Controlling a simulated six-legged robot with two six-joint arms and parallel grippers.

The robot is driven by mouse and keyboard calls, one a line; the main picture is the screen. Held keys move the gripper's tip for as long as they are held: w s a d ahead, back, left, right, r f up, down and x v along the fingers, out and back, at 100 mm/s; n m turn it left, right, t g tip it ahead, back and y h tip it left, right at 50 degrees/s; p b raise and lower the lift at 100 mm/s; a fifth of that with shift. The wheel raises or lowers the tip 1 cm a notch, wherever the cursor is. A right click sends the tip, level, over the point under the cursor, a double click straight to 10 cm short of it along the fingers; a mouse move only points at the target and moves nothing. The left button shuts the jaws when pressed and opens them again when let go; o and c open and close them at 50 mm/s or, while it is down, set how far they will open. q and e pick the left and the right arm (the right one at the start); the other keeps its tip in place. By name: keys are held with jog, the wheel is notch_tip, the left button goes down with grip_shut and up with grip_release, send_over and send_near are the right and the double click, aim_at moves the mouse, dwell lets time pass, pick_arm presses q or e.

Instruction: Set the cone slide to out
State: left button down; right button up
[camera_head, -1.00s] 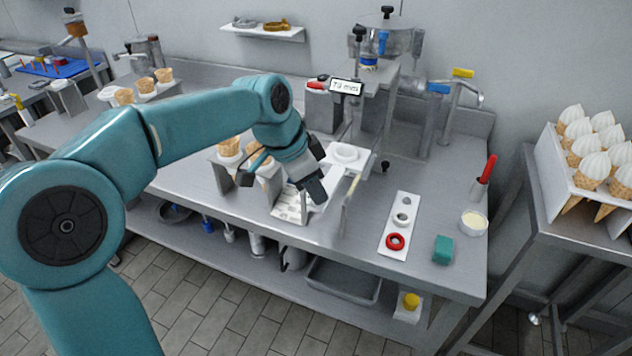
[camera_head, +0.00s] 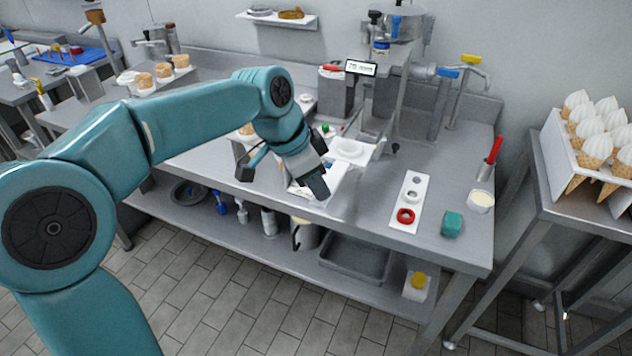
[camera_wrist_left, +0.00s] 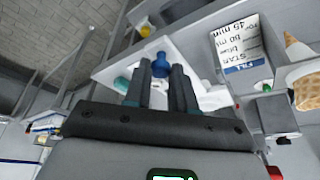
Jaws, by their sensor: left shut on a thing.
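The cone slide (camera_head: 351,147) is the white plate with a round seat under the steel machine, over the front part of the bench. My left gripper (camera_head: 318,190) reaches down at the slide's near left side, close to the bench's front edge. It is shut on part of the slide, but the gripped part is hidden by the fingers. In the left wrist view the two dark fingers (camera_wrist_left: 163,85) point forward, and a blue thing (camera_wrist_left: 160,65) shows between or beyond their tips; I cannot tell which. My right gripper is out of view.
A white strip with a red ring (camera_head: 405,216), a teal block (camera_head: 452,223) and a cream cup (camera_head: 480,201) stand to the right. A display (camera_head: 361,68) is on the machine. Filled cones (camera_head: 590,130) stand far right. A card with text (camera_wrist_left: 238,45) shows in the wrist view.

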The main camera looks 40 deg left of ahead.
pick_arm(q)
jog(key=shift+s, duration=0.15)
jog(key=c, duration=1.1)
grip_release()
jog(key=shift+o, duration=0.8)
jog(key=shift+s+r, duration=0.1)
jog(key=shift+s, duration=0.1)
jog(key=shift+w, duration=0.25)
jog(key=p+v, duration=0.3)
jog(key=v, duration=1.3)
jog(key=shift+r, duration=0.15)
jog(key=shift+s, duration=0.15)
